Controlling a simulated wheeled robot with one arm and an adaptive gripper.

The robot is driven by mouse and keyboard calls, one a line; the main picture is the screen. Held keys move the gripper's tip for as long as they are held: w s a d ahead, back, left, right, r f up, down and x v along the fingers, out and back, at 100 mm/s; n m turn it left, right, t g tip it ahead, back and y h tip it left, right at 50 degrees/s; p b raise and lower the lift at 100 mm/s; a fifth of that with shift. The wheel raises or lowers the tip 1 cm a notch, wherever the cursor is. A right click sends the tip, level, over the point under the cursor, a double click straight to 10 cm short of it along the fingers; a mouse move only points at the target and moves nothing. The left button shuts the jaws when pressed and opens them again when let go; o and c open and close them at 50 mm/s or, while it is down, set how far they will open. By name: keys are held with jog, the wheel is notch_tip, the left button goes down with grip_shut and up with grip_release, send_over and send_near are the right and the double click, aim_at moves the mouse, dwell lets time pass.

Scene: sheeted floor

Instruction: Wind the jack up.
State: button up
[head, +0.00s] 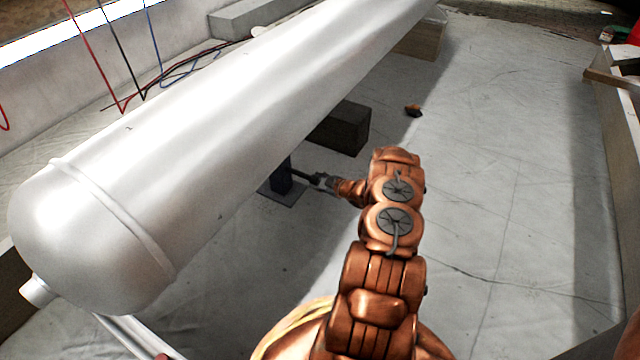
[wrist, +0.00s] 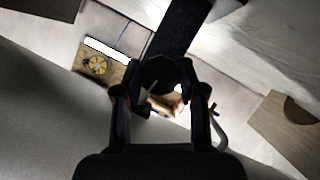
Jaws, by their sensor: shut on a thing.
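The jack (head: 283,184) is a dark blue post on a flat grey base plate, standing on the sheeted floor under the near side of a long white tank (head: 230,130). The tank hides the jack's top. A short dark handle (head: 303,175) reaches from the jack toward my gripper (head: 324,181). My gripper is shut on this handle, to the right of the post. In the wrist view, my two fingers (wrist: 161,92) flank a dark rounded end, with a dark bar (wrist: 187,28) running up from it. The exact contact is too dark to make out.
A dark block (head: 342,128) sits under the tank just behind the jack, and a wooden block (head: 422,40) supports its far end. A small brown lump (head: 413,110) lies on the floor. Thin hoses (head: 185,68) run behind the tank. Floor to the right is mostly clear.

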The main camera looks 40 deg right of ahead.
jog(key=shift+w+d+f+m+g+y+b, duration=0.1)
jog(key=shift+m+g+y+b, duration=0.2)
jog(key=shift+m+y+b, duration=0.55)
jog(key=shift+w+m+g+y+b, duration=0.1)
jog(key=shift+m+g+y+b, duration=0.35)
jog(key=shift+m+b, duration=0.6)
jog(key=m+y+b, duration=0.2)
jog(key=m, duration=0.1)
jog(key=shift+d+y+b, duration=0.15)
jog(key=shift+y+b, duration=0.15)
jog(key=shift+b, duration=0.05)
jog(key=shift+m+y, duration=0.7)
jog(key=shift+m, duration=0.1)
jog(key=o, duration=0.8)
jog(key=shift+g, duration=0.25)
jog(key=shift+o, duration=1.3)
jog(key=shift+s, duration=0.1)
